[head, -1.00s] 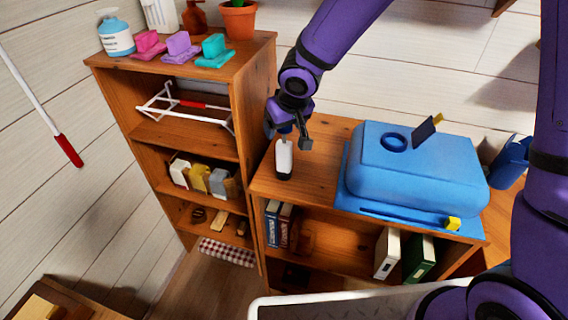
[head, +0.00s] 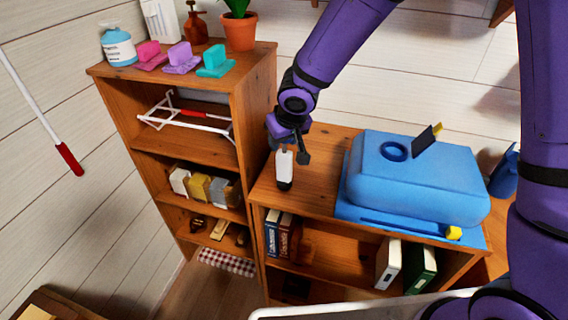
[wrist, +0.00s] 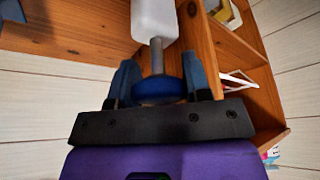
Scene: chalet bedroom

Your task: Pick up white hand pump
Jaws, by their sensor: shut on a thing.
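The white hand pump (head: 284,168), with a dark base, stands upright at the left end of the low wooden cabinet top (head: 315,190). In the wrist view its white body (wrist: 155,18) runs to a grey stem and a round blue head (wrist: 158,90). My gripper (head: 287,147) is over the pump's top from above. In the wrist view my gripper (wrist: 160,84) has its two blue fingers on either side of the blue head, shut on it. I cannot tell any gap between the pump's base and the cabinet top.
A large blue case (head: 420,175) lies on the cabinet right of the pump. A taller shelf (head: 250,75) at left holds a blue bottle (head: 118,47), several coloured blocks and a potted plant (head: 239,30). Bare wood surrounds the pump.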

